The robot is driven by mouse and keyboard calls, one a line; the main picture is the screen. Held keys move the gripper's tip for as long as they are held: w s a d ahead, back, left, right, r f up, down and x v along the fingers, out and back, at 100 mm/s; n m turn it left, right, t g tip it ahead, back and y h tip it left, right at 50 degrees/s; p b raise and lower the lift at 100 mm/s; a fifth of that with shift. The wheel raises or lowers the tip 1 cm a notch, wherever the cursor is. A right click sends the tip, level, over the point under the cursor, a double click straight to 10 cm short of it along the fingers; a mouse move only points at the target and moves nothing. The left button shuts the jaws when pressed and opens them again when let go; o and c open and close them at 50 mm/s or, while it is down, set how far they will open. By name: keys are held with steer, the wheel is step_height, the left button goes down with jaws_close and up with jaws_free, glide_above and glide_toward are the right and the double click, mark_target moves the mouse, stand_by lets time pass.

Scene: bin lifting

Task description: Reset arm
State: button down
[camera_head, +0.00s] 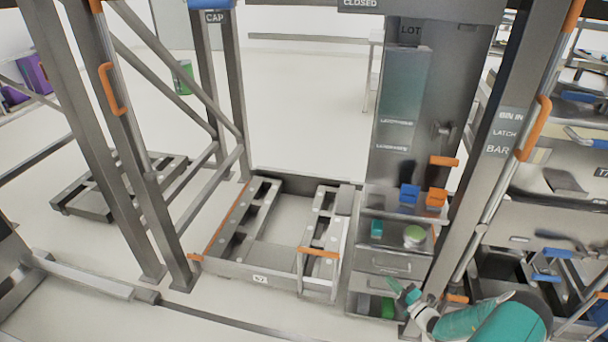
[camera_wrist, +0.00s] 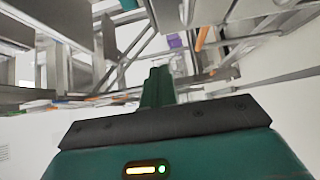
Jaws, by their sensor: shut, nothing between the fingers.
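My gripper (camera_head: 397,287) shows at the lower right of the head view, at the end of my teal and white arm. It is in front of the lower drawers of a grey cabinet. In the wrist view my gripper's teal fingers (camera_wrist: 158,85) are together, with nothing seen between them. The fingers point toward a blurred background of metal frames. I cannot tell from the head view whether the gripper touches the cabinet.
A low metal pallet frame (camera_head: 225,267) with orange handles stands left of the cabinet (camera_head: 375,262). Grey posts with orange handles (camera_head: 533,128) flank the area. Small blue and orange blocks (camera_head: 409,194) sit on the cabinet. Open pale floor (camera_head: 300,95) lies behind the pallet frame.

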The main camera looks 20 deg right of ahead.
steer(key=w+a+r+n+g+y, duration=0.3)
steer(key=a+r+n+g, duration=0.15)
steer(key=r+n, duration=0.3)
steer(key=w+a+r+n+g+y, duration=0.3)
steer(key=a+r+n+y, duration=0.1)
steer(key=a+r+n, duration=0.3)
steer(key=s+a+r+n+g+h, duration=0.2)
steer(key=a+r+n+g, duration=0.5)
steer(key=a+r+n, duration=0.7)
steer(key=s+a+r+n+g+h, duration=0.1)
steer(key=s+a+r+n+h, duration=0.1)
steer(key=s+a+r+n, duration=0.3)
steer(key=s+a+r+n+h, duration=0.25)
steer(key=r+n, duration=0.25)
steer(key=r, duration=0.3)
steer(key=s+a+r+n+t+h, duration=0.1)
steer(key=s+a+r+n+h, duration=0.1)
steer(key=s+r+n, duration=0.2)
steer(key=s+a+r+n+t+h, duration=0.2)
steer(key=s+r+n, duration=0.2)
steer(key=s+n, duration=0.5)
steer(key=shift+s+r, duration=0.4)
steer(key=shift+s, duration=0.5)
